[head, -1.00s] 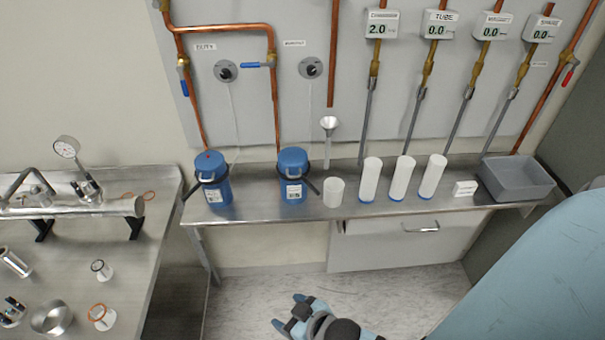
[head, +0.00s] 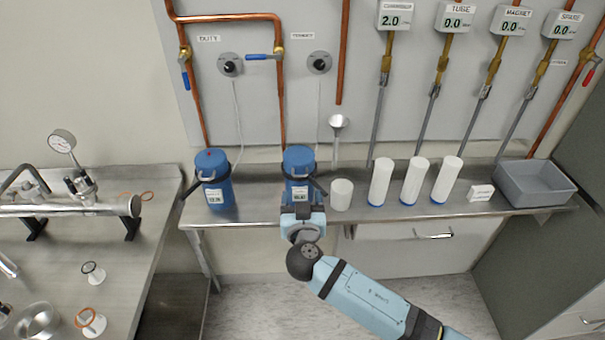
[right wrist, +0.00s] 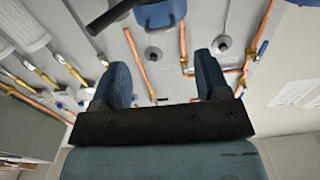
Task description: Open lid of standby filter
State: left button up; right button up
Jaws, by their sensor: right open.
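Two blue filter canisters with blue lids and black side handles stand on the steel shelf in the head view: the left one (head: 213,180) and the right one (head: 297,165). My right gripper (head: 302,208) is at the shelf's front edge, in front of the right canister's lower part. In the right wrist view its fingers (right wrist: 163,75) are spread and empty, with a blue canister (right wrist: 160,12) beyond them at the top. My left gripper is not in view.
A white cup (head: 341,195), white cylinders (head: 381,182), a small white box (head: 481,192) and a grey bin (head: 535,183) stand along the shelf (head: 255,213) to the right. A funnel (head: 338,122) hangs behind. A steel bench (head: 130,262) with parts is at left.

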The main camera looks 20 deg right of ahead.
aim_at(300, 177)
jog(key=p+x, duration=0.1)
jog(key=x, duration=0.5)
jog(key=shift+w, duration=0.35)
jog(key=shift+x, duration=0.85)
jog(key=shift+d, duration=0.1)
